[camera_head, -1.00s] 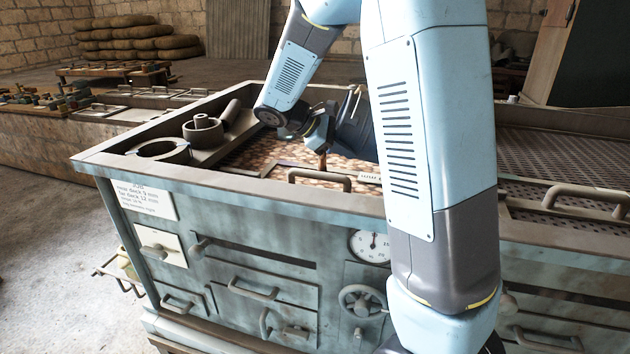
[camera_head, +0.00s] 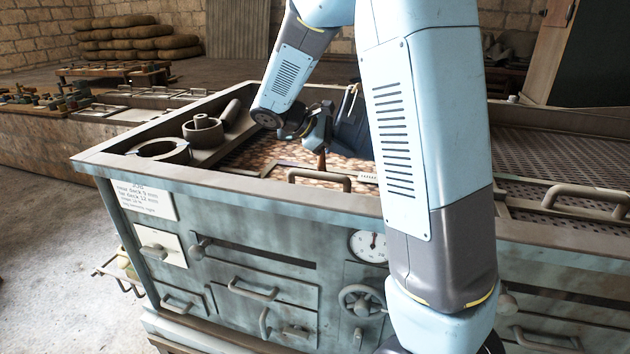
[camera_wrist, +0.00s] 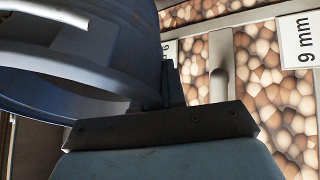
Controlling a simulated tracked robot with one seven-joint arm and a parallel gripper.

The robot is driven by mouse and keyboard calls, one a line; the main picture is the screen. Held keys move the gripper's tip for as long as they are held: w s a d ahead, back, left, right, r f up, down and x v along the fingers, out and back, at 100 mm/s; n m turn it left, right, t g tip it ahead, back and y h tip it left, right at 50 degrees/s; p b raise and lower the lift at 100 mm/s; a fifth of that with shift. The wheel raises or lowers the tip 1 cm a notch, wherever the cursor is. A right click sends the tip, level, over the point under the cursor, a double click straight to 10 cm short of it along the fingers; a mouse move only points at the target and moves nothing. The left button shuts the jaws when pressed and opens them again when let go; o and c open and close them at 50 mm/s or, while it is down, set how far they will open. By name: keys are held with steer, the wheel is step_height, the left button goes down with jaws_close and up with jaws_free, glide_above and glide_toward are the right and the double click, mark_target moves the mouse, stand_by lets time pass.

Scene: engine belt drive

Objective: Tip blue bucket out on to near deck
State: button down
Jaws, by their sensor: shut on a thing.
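The blue bucket (camera_head: 353,132) is over the bench well in the head view, mostly hidden behind my arm. In the wrist view the bucket (camera_wrist: 110,45) fills the upper left, with a pale handle bar across it. My gripper (camera_head: 322,135) is shut on the bucket's edge; in the wrist view its fingers (camera_wrist: 172,88) meet the bucket wall. Whether anything is inside the bucket cannot be told. The deck marked 9 mm (camera_wrist: 270,85) is covered with brown and cream pebbles and lies below the bucket. Pebbled deck (camera_head: 265,153) also shows in the head view.
A deck handle (camera_head: 320,177) stands at the well's near side. A ring (camera_head: 160,151) and a cylindrical part (camera_head: 203,131) sit in the left tray. The bench rim (camera_head: 230,185) borders the well. A perforated deck (camera_head: 560,160) lies to the right.

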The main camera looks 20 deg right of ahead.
steer(key=shift+w+a+r+g+h, duration=0.3)
steer(key=shift+a+r+h, duration=0.05)
steer(key=shift+a+h, duration=0.3)
stand_by(2.2)
steer(key=shift+w+a+r+n+g+h, duration=0.15)
steer(key=shift+a+r+h, duration=0.15)
steer(key=shift+h, duration=0.4)
steer(key=shift+w+a+r+n+g+h, duration=0.1)
steer(key=shift+a+r+n+g+h, duration=0.15)
steer(key=shift+h, duration=0.4)
stand_by(3.8)
